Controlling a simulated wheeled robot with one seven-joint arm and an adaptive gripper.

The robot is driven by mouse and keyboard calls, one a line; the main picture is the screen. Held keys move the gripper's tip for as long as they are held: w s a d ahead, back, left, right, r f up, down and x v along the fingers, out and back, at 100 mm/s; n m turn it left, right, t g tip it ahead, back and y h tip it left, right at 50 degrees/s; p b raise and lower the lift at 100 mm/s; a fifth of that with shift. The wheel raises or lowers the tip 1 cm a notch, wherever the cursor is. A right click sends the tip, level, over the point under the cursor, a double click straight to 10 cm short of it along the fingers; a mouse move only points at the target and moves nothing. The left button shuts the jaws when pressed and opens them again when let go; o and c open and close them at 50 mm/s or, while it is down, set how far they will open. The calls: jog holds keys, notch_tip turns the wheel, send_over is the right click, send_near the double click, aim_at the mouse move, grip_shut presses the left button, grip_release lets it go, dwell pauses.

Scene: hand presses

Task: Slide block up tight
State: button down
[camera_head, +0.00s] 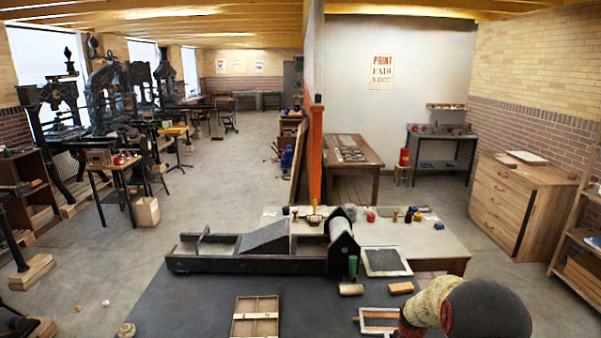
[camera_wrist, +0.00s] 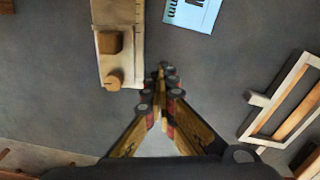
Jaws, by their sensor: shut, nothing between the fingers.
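In the wrist view, a brown wooden block (camera_wrist: 110,42) sits on a pale narrow board (camera_wrist: 113,13) at the upper left. A round wooden knob (camera_wrist: 114,78) is at the board's near end. My gripper (camera_wrist: 163,70) is shut and empty, pointing over the dark tabletop, right of the board's near end and apart from the block. A pale frame (camera_wrist: 258,128) with a wooden bar (camera_wrist: 300,110) inside it lies at the right. In the head view, the frame (camera_head: 367,332) is partly hidden by my arm. I cannot tell which head-view piece is the wrist-view block.
A blue printed card (camera_wrist: 192,10) lies at the top of the wrist view. In the head view, a long press bed (camera_head: 250,265) crosses the table, with a divided wooden tray (camera_head: 236,325) in front. Bare dark tabletop (camera_head: 190,305) is at the left.

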jog(key=shift+w+d+b, duration=0.15)
jog(key=shift+w+d, duration=0.2)
jog(key=shift+d, duration=1.05)
jog(key=shift+w+d+b, duration=0.2)
jog(key=shift+w+d, duration=0.2)
jog(key=shift+d, duration=1)
jog(key=shift+w+d+b, duration=0.15)
jog(key=shift+w+d, duration=0.2)
jog(key=shift+d, duration=1.05)
dwell(3.8)
